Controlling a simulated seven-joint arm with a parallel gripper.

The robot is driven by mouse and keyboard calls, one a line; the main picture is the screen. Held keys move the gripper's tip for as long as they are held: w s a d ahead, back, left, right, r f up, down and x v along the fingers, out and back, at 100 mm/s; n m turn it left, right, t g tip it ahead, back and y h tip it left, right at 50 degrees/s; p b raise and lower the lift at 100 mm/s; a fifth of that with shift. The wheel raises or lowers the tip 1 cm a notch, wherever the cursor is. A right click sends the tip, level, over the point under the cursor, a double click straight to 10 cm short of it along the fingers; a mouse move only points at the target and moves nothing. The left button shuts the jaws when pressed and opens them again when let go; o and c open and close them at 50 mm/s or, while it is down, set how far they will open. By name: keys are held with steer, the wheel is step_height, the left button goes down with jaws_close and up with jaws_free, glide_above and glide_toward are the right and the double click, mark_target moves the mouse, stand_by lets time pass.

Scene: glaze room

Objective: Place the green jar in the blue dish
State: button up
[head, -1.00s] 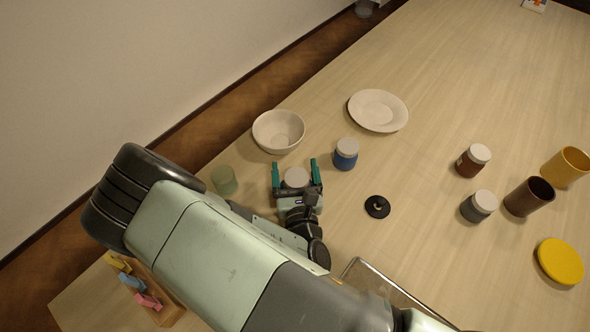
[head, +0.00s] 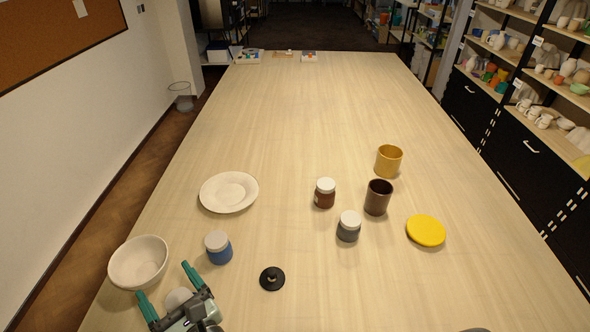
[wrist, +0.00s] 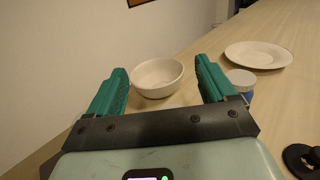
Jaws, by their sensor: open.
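My gripper (head: 165,280) is open at the lower left of the head view, its two green fingers spread and pointing toward the white bowl. A pale-lidded jar (head: 177,299) shows between the fingers, near the palm; its body colour is hidden. In the wrist view, my gripper (wrist: 161,66) has the white bowl (wrist: 157,77) beyond its fingertips, and this jar is not visible. No clearly green jar and no blue dish show now. The bowl also shows in the head view (head: 139,262).
A blue jar (head: 219,248) stands right of my gripper, with a black lid-like disc (head: 272,279) nearby. Behind is a white plate (head: 229,192). Further right are a red-brown jar (head: 325,194), grey jar (head: 349,227), brown cup (head: 377,198), yellow cup (head: 388,161) and yellow disc (head: 426,230).

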steer(key=w+d+r+m+g+h, duration=0.1)
steer(key=w+d+r+m+h, duration=0.2)
steer(key=m, duration=0.5)
steer(key=w+d+r+m+g+h, duration=0.1)
steer(key=w+m+h, duration=0.2)
steer(key=w+m, duration=0.35)
steer(key=w+d+r+m+g+h, duration=0.1)
steer(key=w+d+r+m+h, duration=0.15)
steer(key=m, duration=0.55)
steer(key=w+d+r+m+g, duration=0.2)
steer(key=d+r+m+g, duration=0.1)
steer(key=d+r+m, duration=0.8)
steer(key=s+d+r+m+g+h, duration=0.1)
steer(key=s+d+r+m+h, duration=0.3)
steer(key=s+d+r+m, duration=0.7)
steer(key=s+d+r, duration=0.2)
steer(key=s+d, duration=0.1)
steer(key=d, duration=0.3)
steer(key=shift+s+r, duration=0.25)
steer(key=shift+r, duration=0.1)
